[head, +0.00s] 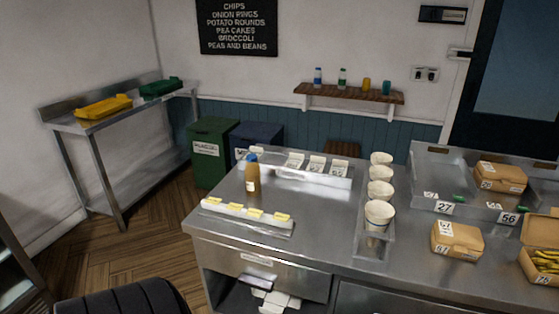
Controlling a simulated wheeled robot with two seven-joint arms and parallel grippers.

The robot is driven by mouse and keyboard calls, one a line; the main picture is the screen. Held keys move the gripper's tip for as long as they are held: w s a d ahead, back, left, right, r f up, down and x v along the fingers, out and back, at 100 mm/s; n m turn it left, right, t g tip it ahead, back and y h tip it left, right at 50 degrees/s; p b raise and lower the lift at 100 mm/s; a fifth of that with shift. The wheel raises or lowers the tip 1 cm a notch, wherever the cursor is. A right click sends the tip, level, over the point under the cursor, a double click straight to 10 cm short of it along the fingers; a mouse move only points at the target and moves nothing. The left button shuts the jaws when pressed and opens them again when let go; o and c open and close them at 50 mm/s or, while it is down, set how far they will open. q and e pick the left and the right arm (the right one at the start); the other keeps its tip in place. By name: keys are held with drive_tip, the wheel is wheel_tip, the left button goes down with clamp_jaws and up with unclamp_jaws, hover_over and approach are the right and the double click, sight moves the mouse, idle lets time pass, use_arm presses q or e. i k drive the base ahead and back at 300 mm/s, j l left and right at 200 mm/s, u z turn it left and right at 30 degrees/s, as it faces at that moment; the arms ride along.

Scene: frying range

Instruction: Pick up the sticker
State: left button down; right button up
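A pale strip (250,219) with several small yellow pieces (253,213) lies near the front left edge of the steel counter (330,225); the yellow pieces may be stickers. Several white printed slips (315,166) stand in a long holder at the back of the counter. White labels also show on the brown boxes, such as the box (457,239) at the counter's right. I cannot tell which of these is the task's sticker. Neither of my grippers shows in the head view.
A brown bottle with a blue cap (252,174) stands between strip and holder. Several white cups (379,215) line a rack mid-counter. A steel tray (424,172) and an open filled box (540,262) are at right. The counter's front middle is fairly clear.

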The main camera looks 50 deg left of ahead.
sight(282, 218)
drive_tip(key=u, duration=1.55)
